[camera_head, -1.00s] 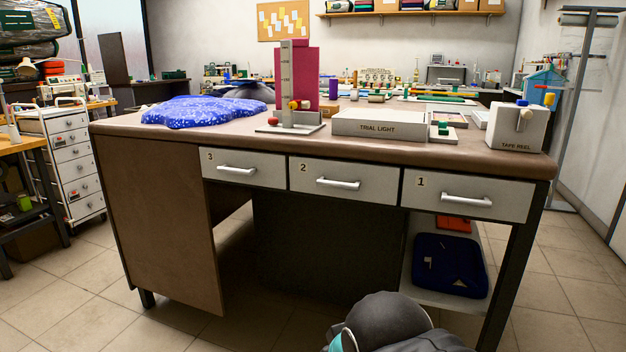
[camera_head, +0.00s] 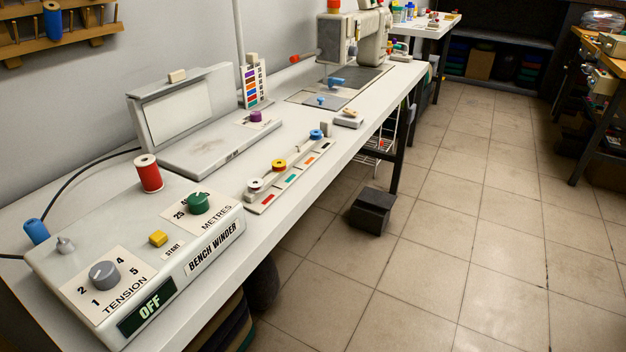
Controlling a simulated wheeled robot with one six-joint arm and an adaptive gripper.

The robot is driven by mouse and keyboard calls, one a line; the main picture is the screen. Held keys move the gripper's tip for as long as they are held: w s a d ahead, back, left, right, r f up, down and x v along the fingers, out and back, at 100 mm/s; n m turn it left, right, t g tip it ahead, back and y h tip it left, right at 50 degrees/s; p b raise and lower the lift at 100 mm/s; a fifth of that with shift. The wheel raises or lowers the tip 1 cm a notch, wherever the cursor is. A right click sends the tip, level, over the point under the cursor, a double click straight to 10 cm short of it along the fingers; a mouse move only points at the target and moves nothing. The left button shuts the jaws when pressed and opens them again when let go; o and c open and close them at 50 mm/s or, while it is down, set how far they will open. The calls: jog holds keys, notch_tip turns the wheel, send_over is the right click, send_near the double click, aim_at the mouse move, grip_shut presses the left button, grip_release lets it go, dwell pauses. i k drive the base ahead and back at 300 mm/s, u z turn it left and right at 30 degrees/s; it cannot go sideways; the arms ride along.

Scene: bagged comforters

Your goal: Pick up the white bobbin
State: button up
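A small, mostly white bobbin (camera_head: 256,185) sits at the near left end of a pale strip-shaped rack (camera_head: 262,203) on a long white bench. It looks like the white bobbin, but it is small, and its centre is hard to make out. A yellow bobbin (camera_head: 278,165) and a blue bobbin (camera_head: 316,135) sit farther along the same rack, which has coloured labels along its front edge. My gripper is not in view.
Behind is a hinged light panel (camera_head: 180,110). A sewing machine (camera_head: 355,40) is farther back. A black box (camera_head: 371,210) lies on the otherwise open tiled floor at right.

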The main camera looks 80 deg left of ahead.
aim_at(257, 188)
jog(key=u, duration=2.6)
jog(key=k, duration=1.3)
jog(key=u, duration=0.1)
jog(key=i, duration=0.5)
jog(key=u, duration=0.7)
jog(key=i, duration=1.25)
jog(key=z, duration=0.7)
